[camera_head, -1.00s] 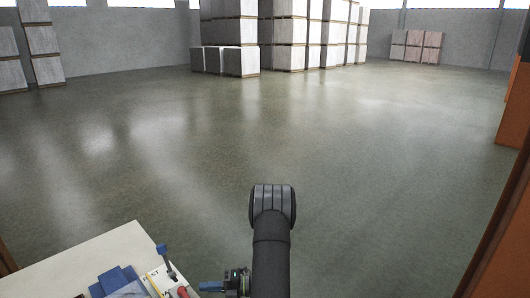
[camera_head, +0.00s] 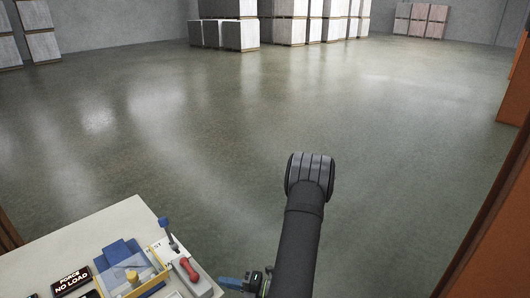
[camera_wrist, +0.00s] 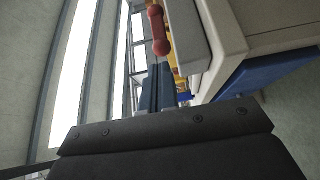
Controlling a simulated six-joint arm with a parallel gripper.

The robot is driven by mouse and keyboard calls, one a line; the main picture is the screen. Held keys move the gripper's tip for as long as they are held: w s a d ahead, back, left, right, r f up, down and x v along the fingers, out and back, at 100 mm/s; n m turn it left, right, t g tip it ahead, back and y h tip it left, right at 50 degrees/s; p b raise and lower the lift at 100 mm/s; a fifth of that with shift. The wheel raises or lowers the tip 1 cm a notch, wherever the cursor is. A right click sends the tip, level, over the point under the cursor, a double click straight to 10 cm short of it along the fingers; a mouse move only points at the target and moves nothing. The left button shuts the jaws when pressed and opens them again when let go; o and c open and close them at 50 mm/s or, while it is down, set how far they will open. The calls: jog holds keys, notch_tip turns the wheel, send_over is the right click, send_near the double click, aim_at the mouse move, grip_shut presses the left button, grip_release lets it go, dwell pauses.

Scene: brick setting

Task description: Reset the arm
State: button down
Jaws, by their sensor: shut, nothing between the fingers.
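My gripper (camera_wrist: 161,72) shows in the wrist view as two blue fingers pressed together beyond a dark plate, with nothing between them. In the head view my gripper (camera_head: 226,283) is partly seen at the bottom edge, left of my black arm. It is just right of the worktable (camera_head: 75,235) and apart from the things on it. My arm rises from the bottom edge and bends at a dark joint.
The table holds a red-handled tool on a grey block (camera_head: 200,285), a yellow-framed fixture (camera_head: 130,280), a blue block (camera_head: 120,252), a blue-topped lever (camera_head: 166,227) and a "FORCE NO LOAD" display (camera_head: 72,281). Open floor lies beyond; stacked crates (camera_head: 240,35) stand far back.

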jog(key=w+v, duration=0.1)
jog(key=v, duration=0.3)
jog(key=w+a+f+n+g+h, duration=0.2)
jog(key=w+a+n+h, duration=0.1)
jog(key=w+a+n, duration=0.1)
jog(key=shift+w+a+n+g, duration=0.15)
jog(key=shift+a+n+g, duration=0.15)
jog(key=shift+n, duration=0.3)
jog(key=s+d+r+m+t+y, duration=0.2)
jog(key=s+d+m+t+y, duration=0.1)
jog(key=s+d+m, duration=0.2)
jog(key=shift+s+x, duration=0.2)
jog(key=shift+x, duration=2.75)
